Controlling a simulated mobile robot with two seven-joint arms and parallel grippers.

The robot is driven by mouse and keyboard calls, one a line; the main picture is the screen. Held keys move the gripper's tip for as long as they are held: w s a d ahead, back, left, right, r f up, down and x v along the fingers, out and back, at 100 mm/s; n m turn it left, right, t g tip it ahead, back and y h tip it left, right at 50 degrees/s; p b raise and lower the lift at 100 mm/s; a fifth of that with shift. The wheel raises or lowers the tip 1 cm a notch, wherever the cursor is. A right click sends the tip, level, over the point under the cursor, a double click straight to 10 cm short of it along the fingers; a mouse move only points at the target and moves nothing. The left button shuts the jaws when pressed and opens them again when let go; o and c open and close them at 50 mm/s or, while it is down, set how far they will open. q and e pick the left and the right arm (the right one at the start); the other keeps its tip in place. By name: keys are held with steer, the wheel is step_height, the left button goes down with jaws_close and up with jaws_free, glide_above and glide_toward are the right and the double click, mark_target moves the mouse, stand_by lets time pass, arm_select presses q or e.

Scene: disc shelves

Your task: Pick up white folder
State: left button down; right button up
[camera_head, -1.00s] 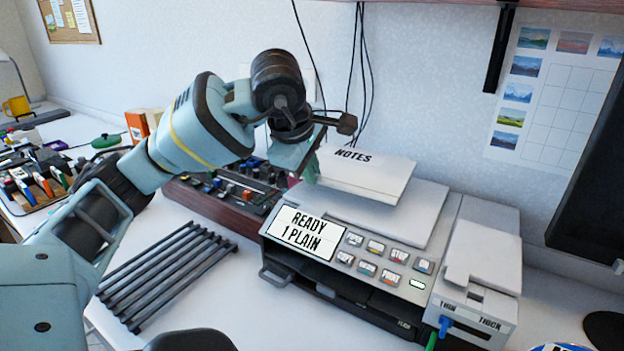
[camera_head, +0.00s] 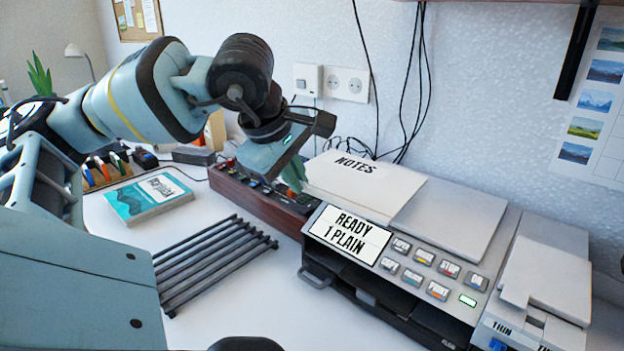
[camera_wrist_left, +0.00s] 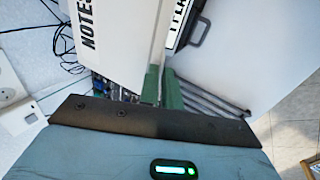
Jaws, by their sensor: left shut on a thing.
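The white folder (camera_head: 365,187), marked NOTES, is at the left end of the printer (camera_head: 455,228) in the head view. My left gripper (camera_head: 292,182) is shut on the folder's left edge, with its green fingertips partly hidden by the wrist. In the left wrist view, the folder (camera_wrist_left: 118,40) fills the upper middle, its edge between the green fingers (camera_wrist_left: 162,88). The folder looks raised over the printer's left end; whether it still touches the printer I cannot tell. My right gripper is not in view.
A black rack of bars (camera_head: 215,262) lies left of the printer. A dark mixer-like box (camera_head: 262,198) stands behind it. A teal book (camera_head: 148,198) lies farther left. Cables hang on the wall behind. White table shows around the rack.

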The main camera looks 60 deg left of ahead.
arm_select(q)
steer(key=shift+s+a+r+b, duration=0.1)
steer(key=shift+s+a+b, duration=0.15)
steer(key=shift+s, duration=0.75)
steer(key=shift+s+a+r+b, duration=0.1)
steer(key=shift+s+b, duration=0.1)
steer(key=shift+s, duration=0.8)
